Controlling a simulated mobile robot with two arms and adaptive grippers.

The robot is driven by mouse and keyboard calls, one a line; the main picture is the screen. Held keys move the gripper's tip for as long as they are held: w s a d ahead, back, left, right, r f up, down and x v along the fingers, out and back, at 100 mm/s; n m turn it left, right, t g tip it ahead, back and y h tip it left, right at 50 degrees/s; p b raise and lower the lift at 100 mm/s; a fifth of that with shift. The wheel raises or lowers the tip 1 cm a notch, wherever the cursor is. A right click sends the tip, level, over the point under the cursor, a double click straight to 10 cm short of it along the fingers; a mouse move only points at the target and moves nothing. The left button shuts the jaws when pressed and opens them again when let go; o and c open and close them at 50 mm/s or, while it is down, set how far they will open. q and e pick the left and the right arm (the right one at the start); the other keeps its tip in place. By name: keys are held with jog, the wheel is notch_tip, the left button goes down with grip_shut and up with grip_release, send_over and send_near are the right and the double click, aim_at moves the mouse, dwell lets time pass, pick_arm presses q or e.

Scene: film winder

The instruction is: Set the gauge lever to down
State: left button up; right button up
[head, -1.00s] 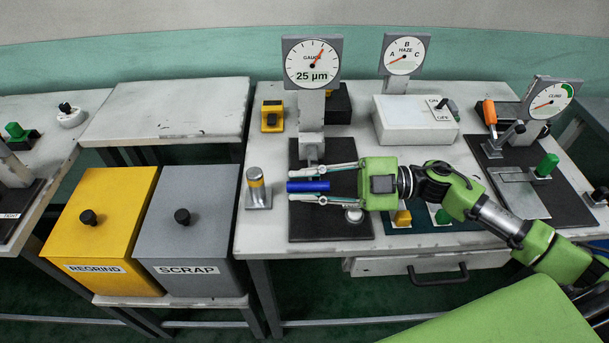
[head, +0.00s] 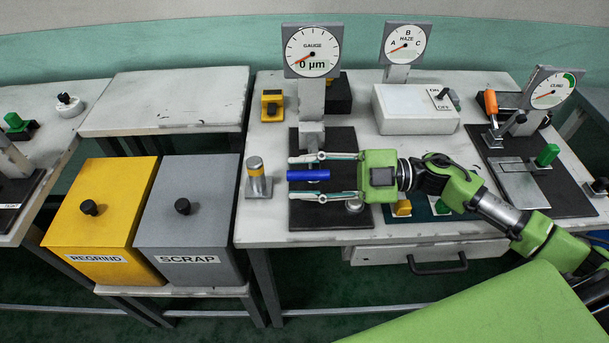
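The gauge (head: 312,50) stands at the back of the black base plate (head: 305,222) and its dial reads 0 µm. A blue bar (head: 308,175), seemingly the gauge lever's handle, lies horizontally in front of the gauge post (head: 311,100). Its link to the gauge is hard to see. My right gripper (head: 294,178) comes in from the right and is open. One finger is behind the blue bar and one in front, with visible gaps on both sides. My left gripper is not in view.
A white box with an ON/OFF switch (head: 415,110) and the haze dial (head: 404,44) stand behind my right arm. A metal post with a yellow band (head: 257,177) stands left of the base plate. Yellow REGRIND (head: 100,225) and grey SCRAP (head: 190,230) bins are further left.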

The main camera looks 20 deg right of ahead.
jog(key=shift+w+d+f, duration=0.1)
jog(key=shift+d+f, duration=0.1)
jog(key=shift+f, duration=0.15)
jog(key=shift+d, duration=0.25)
jog(key=v, duration=1)
jog(key=shift+s+d+r, duration=0.15)
jog(key=shift+s+d, duration=0.1)
jog(key=shift+d, duration=0.05)
jog(key=shift+s+d+r, duration=0.1)
jog(key=shift+d+r, duration=0.05)
jog(key=shift+d, duration=0.1)
jog(key=shift+r, duration=0.1)
